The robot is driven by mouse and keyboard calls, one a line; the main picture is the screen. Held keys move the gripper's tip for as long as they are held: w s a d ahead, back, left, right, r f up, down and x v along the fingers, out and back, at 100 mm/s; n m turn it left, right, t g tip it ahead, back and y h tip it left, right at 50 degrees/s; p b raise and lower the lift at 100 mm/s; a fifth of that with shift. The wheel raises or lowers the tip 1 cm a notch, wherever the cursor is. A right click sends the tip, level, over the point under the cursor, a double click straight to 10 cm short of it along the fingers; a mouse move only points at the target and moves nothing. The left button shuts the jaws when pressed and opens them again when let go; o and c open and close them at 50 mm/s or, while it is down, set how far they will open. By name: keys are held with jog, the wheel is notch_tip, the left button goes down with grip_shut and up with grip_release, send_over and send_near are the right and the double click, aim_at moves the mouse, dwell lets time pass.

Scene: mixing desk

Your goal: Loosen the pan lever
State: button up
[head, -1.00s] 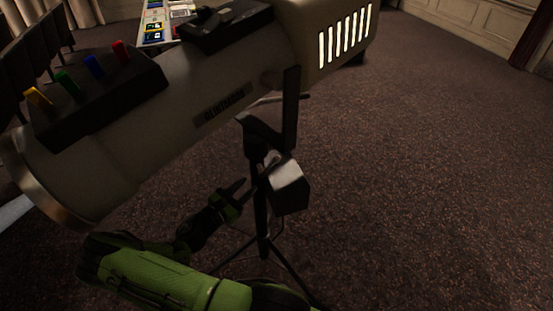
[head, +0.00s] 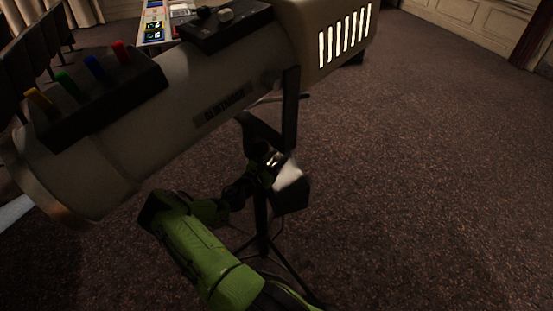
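A large beige spotlight (head: 190,115) with a dark name plate rests tilted in a black yoke (head: 290,108) on a thin black stand (head: 262,225). My green arm reaches up from the bottom of the head view. My gripper (head: 262,168) is at the top of the stand, just below the yoke and left of a box with a pale face (head: 290,178). Its fingers are dark, small and blend with the stand, so I cannot tell whether they are open or shut, or touch anything. The pan lever cannot be made out clearly; my gripper may cover it.
Colored levers (head: 93,66) stand on a black box on the spotlight's left part. A black control box (head: 225,26) sits on top. A desk with lit panels (head: 153,25) is behind. Stand legs spread low. Dark carpet (head: 430,180) at right is clear.

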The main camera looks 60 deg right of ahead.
grip_shut()
jog(key=shift+f+b, duration=0.1)
jog(key=shift+b, duration=0.2)
jog(key=shift+w+a+n+h+b, duration=0.2)
jog(key=shift+n+h+b, duration=0.1)
jog(key=shift+b, duration=0.2)
jog(key=shift+w+a+r+h+b, duration=0.1)
jog(key=shift+r+h+b, duration=0.2)
jog(key=shift+b, duration=0.05)
grip_release()
jog(key=v, duration=1.5)
jog(key=shift+a, duration=0.35)
